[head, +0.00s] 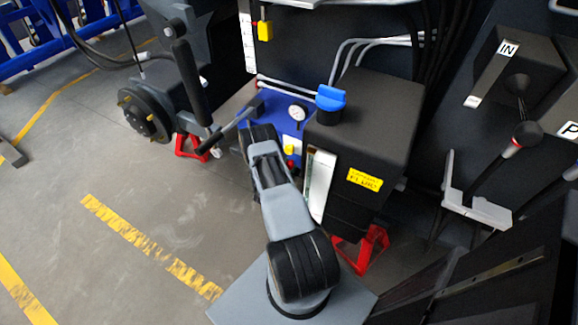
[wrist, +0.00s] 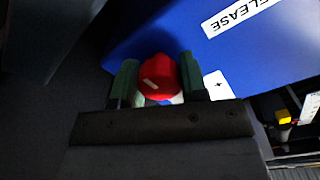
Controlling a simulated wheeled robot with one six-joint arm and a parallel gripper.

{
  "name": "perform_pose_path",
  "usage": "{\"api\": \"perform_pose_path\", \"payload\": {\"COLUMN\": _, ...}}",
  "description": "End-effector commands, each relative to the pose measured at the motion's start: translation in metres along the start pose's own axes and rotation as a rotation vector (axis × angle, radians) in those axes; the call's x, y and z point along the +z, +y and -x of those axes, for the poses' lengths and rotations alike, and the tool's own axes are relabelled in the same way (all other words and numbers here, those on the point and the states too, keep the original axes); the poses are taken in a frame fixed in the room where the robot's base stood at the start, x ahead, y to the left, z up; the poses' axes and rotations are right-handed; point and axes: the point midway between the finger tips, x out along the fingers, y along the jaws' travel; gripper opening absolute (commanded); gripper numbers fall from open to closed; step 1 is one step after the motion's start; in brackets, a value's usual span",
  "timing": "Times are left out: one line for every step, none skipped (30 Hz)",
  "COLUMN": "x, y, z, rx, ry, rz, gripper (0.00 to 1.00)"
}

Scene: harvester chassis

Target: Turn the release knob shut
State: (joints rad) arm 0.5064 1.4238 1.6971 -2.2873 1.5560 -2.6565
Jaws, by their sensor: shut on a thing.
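The release knob (wrist: 158,78) is red with a pale line on its face. In the wrist view it sits between the two green finger pads of my gripper (wrist: 157,82), which is shut on it. The knob is mounted by a blue panel (wrist: 180,40), with a white label ending in "LEASE" (wrist: 238,16) and a small white plate with a plus sign (wrist: 218,87). In the head view my arm reaches toward the blue panel (head: 262,110), and a small red spot shows beside the arm. My fingertips are hidden there.
A black fluid tank (head: 375,125) with a blue cap (head: 331,98) stands right of my arm. A round gauge (head: 297,114) and a yellow part (head: 290,150) sit near the panel. A lever with a red-ringed knob (head: 526,134) is at the right. Open floor lies at the left.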

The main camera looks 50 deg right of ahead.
Motion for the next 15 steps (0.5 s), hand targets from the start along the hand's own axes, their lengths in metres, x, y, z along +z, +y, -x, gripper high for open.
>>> {"api": "perform_pose_path", "payload": {"x": 0.0006, "y": 0.0003, "z": -0.0003, "rx": 0.002, "ry": 0.001, "rz": -0.018, "gripper": 0.16}}
{"api": "perform_pose_path", "payload": {"x": 0.0008, "y": 0.0004, "z": -0.0002, "rx": 0.002, "ry": 0.001, "rz": -0.032, "gripper": 0.16}}
{"api": "perform_pose_path", "payload": {"x": 0.0010, "y": 0.0005, "z": -0.0001, "rx": 0.002, "ry": 0.000, "rz": -0.053, "gripper": 0.16}}
{"api": "perform_pose_path", "payload": {"x": 0.0012, "y": 0.0005, "z": 0.0000, "rx": 0.002, "ry": 0.000, "rz": -0.072, "gripper": 0.16}}
{"api": "perform_pose_path", "payload": {"x": 0.0013, "y": 0.0005, "z": 0.0000, "rx": 0.003, "ry": -0.001, "rz": -0.092, "gripper": 0.16}}
{"api": "perform_pose_path", "payload": {"x": 0.0014, "y": 0.0005, "z": 0.0001, "rx": 0.003, "ry": -0.002, "rz": -0.122, "gripper": 0.16}}
{"api": "perform_pose_path", "payload": {"x": 0.0014, "y": 0.0004, "z": 0.0001, "rx": 0.003, "ry": -0.002, "rz": -0.146, "gripper": 0.16}}
{"api": "perform_pose_path", "payload": {"x": 0.0015, "y": 0.0003, "z": 0.0000, "rx": 0.003, "ry": -0.003, "rz": -0.172, "gripper": 0.16}}
{"api": "perform_pose_path", "payload": {"x": 0.0017, "y": 0.0003, "z": 0.0001, "rx": 0.004, "ry": -0.004, "rz": -0.208, "gripper": 0.16}}
{"api": "perform_pose_path", "payload": {"x": 0.0018, "y": 0.0004, "z": 0.0002, "rx": 0.004, "ry": -0.005, "rz": -0.236, "gripper": 0.16}}
{"api": "perform_pose_path", "payload": {"x": 0.0019, "y": 0.0004, "z": 0.0002, "rx": 0.004, "ry": -0.006, "rz": -0.265, "gripper": 0.16}}
{"api": "perform_pose_path", "payload": {"x": 0.0018, "y": 0.0003, "z": 0.0003, "rx": 0.005, "ry": -0.007, "rz": -0.302, "gripper": 0.16}}
{"api": "perform_pose_path", "payload": {"x": 0.0017, "y": 0.0002, "z": 0.0003, "rx": 0.005, "ry": -0.008, "rz": -0.331, "gripper": 0.16}}
{"api": "perform_pose_path", "payload": {"x": 0.0017, "y": 0.0001, "z": 0.0003, "rx": 0.006, "ry": -0.009, "rz": -0.360, "gripper": 0.16}}
{"api": "perform_pose_path", "payload": {"x": 0.0018, "y": 0.0001, "z": 0.0003, "rx": 0.006, "ry": -0.010, "rz": -0.398, "gripper": 0.16}}
